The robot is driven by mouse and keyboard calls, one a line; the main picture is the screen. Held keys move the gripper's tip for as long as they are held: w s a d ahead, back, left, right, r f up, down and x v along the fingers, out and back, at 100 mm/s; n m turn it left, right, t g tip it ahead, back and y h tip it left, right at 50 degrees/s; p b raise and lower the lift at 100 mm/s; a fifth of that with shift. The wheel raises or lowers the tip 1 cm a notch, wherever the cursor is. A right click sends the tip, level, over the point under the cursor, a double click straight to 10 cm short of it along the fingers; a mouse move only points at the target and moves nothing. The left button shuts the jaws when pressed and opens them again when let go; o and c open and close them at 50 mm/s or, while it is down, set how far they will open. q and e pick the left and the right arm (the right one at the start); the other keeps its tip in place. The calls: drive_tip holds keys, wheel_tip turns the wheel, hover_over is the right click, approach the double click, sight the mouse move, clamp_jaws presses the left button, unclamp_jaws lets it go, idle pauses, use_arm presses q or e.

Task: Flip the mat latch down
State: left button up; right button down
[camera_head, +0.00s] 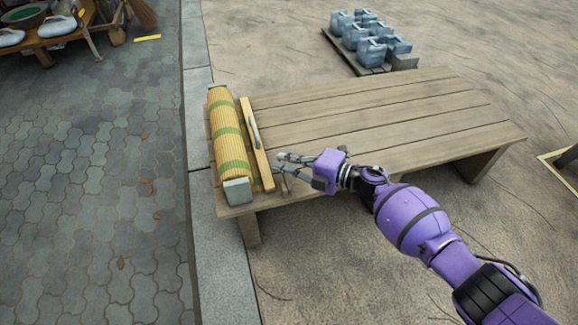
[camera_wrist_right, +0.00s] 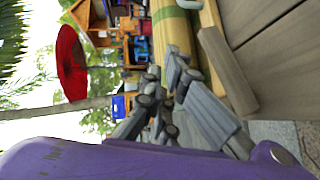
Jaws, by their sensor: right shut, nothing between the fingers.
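A rolled yellow straw mat (camera_head: 228,140) with green bands lies along the left end of the wooden bench, a grey block (camera_head: 238,190) at its near end. A pale wooden bar (camera_head: 261,165) runs beside it on the right. A thin grey metal piece (camera_head: 254,130), seemingly the latch, lies along the bar; its exact tilt is hard to tell. My right gripper (camera_head: 278,163) is shut and empty, its fingertips just right of the bar's near end. In the right wrist view the gripper (camera_wrist_right: 166,82) shows in front of the mat (camera_wrist_right: 173,30). My left gripper is out of view.
The plank bench (camera_head: 390,120) is bare to the right of the bar. Several blue-grey jugs (camera_head: 370,52) stand on a pallet behind it. A stone kerb (camera_head: 222,240) passes along the left, with paving beyond. A low wooden table (camera_head: 60,38) stands at the upper left.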

drive_tip(key=shift+w+a+f, duration=0.15)
drive_tip(key=shift+w+a, duration=0.1)
drive_tip(key=shift+w, duration=0.2)
drive_tip(key=shift+w+a+f+m+g+h, duration=0.1)
drive_tip(key=shift+w+f+m+g+h, duration=0.1)
drive_tip(key=shift+w, duration=0.2)
drive_tip(key=shift+w+f+m+g+h, duration=0.1)
drive_tip(key=shift+w+m+h, duration=0.1)
drive_tip(key=shift+w, duration=0.15)
drive_tip(key=shift+w+a+f+m+g+h, duration=0.2)
drive_tip(key=shift+w+f+m+g+h, duration=0.2)
drive_tip(key=shift+w+f+g, duration=0.1)
drive_tip(key=shift+w+a+f, duration=0.1)
drive_tip(key=shift+f, duration=0.3)
drive_tip(key=shift+w+a+f+b, duration=0.1)
drive_tip(key=shift+w+f+b, duration=0.25)
drive_tip(key=shift+b, duration=0.1)
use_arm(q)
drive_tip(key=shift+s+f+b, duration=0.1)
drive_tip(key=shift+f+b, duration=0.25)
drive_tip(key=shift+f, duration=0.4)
use_arm(e)
drive_tip(key=shift+w+a+f, duration=0.1)
drive_tip(key=shift+w+f, duration=0.2)
drive_tip(key=shift+f, duration=0.05)
